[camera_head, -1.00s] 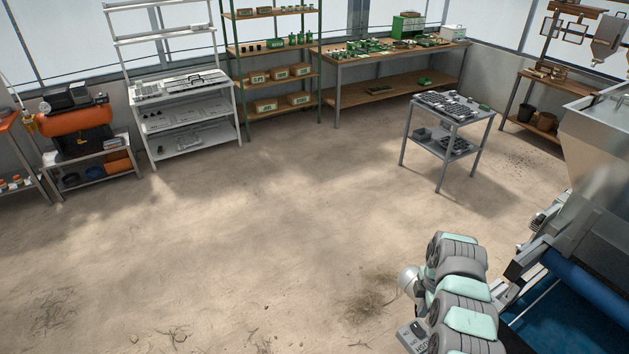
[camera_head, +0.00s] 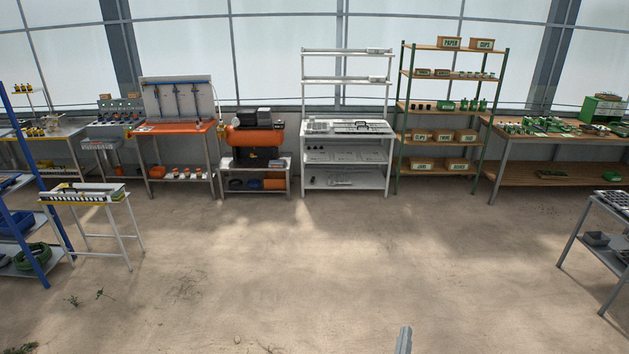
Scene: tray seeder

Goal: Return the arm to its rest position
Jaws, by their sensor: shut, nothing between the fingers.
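My gripper is not in view in the head view. Only a narrow grey piece shows at the bottom edge, right of the middle; I cannot tell which part it is. The padded arm links are out of the picture.
An open floor (camera_head: 290,270) fills the front. Along the back wall stand an orange bench (camera_head: 175,130), an orange compressor (camera_head: 255,138), a white rack (camera_head: 345,127), a green shelf (camera_head: 402,120) and a workbench (camera_head: 505,148). A white stand (camera_head: 105,197) is at left, a grey cart (camera_head: 598,264) at right.

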